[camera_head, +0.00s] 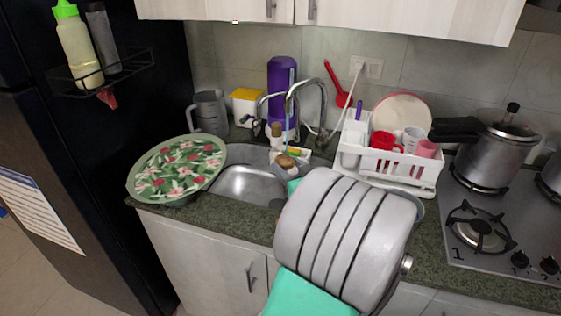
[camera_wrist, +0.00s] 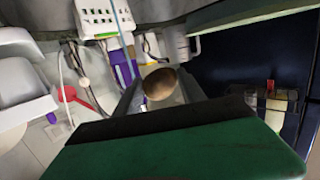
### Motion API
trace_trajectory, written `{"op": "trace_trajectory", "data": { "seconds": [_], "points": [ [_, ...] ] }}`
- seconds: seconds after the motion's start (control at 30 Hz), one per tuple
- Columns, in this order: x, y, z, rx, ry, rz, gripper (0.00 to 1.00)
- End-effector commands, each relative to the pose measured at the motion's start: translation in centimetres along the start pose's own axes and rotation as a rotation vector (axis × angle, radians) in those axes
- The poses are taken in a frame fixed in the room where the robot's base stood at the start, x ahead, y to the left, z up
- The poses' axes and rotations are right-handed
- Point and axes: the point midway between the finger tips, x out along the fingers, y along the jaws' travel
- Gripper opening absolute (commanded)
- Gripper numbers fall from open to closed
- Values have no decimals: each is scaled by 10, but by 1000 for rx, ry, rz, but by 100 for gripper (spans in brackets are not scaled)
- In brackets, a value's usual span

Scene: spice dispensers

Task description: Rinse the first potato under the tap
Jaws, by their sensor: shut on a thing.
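A brown potato (camera_head: 286,161) is held between the fingertips of my gripper (camera_head: 289,168), over the back right part of the metal sink (camera_head: 248,186). In the wrist view the potato (camera_wrist: 160,84) sits between the two grey fingers, which are shut on it. The curved metal tap (camera_head: 322,97) stands behind the sink, above and behind the potato. My arm hides the right side of the sink.
A floral round tray (camera_head: 178,167) covers the counter left of the sink. A white dish rack (camera_head: 397,166) with cups stands to the right. A purple bottle (camera_head: 281,88) stands behind the tap. A pressure cooker (camera_head: 489,155) sits on the stove at far right.

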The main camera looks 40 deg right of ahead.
Motion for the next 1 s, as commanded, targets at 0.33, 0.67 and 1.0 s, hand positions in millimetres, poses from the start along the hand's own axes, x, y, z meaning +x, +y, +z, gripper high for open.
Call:
{"op": "trace_trajectory", "data": {
  "seconds": [0.33, 0.67, 1.0],
  "points": [
    [26, 27, 2, 1, 1, 12, 5],
    [58, 47, 6, 1, 1, 8, 5],
    [90, 70, 13, -1, 2, 7, 5]
  ]
}}
